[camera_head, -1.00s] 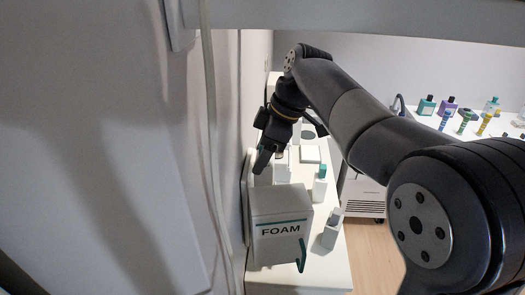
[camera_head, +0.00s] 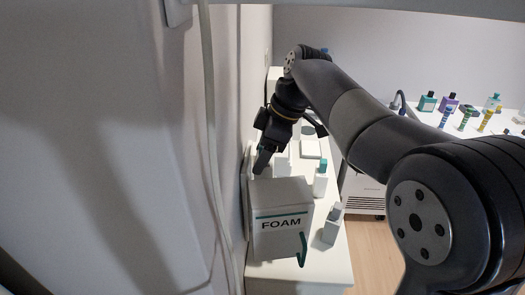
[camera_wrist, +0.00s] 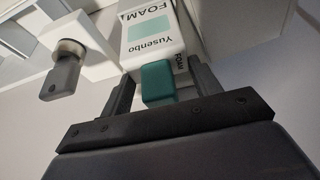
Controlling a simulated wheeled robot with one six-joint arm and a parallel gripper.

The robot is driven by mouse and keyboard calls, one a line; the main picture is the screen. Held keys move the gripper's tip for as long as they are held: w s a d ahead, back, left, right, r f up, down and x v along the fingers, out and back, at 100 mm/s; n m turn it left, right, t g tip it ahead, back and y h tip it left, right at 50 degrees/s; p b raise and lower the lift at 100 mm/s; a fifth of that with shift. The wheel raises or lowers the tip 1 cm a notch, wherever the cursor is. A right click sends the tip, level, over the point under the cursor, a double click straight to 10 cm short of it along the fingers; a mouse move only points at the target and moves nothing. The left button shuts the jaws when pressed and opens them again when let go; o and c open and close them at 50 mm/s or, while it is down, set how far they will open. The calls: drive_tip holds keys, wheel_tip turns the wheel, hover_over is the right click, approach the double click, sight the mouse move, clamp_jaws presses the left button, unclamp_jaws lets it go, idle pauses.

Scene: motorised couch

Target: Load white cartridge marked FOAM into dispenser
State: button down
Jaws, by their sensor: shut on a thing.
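The white cartridge (camera_wrist: 152,36) with a teal cap (camera_wrist: 157,82) and the words FOAM and Yusenbo shows in the wrist view. My gripper (camera_wrist: 163,72) is shut on it, one dark finger on each side near the cap. In the head view my gripper (camera_head: 262,160) is just behind the white dispenser (camera_head: 281,200), which is marked FOAM and has a teal stripe and a teal lever at its front. The held cartridge cannot be clearly told apart from the white things there. Its far end is outside the wrist view, so I cannot tell whether it touches the dispenser.
A small white bottle with a teal cap (camera_head: 320,180) and a white and grey bottle (camera_head: 332,226) stand right of the dispenser on the white counter (camera_head: 318,268). A wall and cable (camera_head: 212,150) are close on the left. Several coloured bottles stand on a back table.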

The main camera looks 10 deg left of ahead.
sight(263, 176)
drive_tip(key=shift+f+b, duration=2.5)
drive_tip(key=shift+f, duration=0.95)
drive_tip(key=c, duration=0.7)
unclamp_jaws()
drive_tip(key=o, duration=0.4)
drive_tip(key=shift+f, duration=0.1)
drive_tip(key=v, duration=1.1)
drive_tip(key=shift+w, duration=0.1)
drive_tip(key=shift+c, duration=0.5)
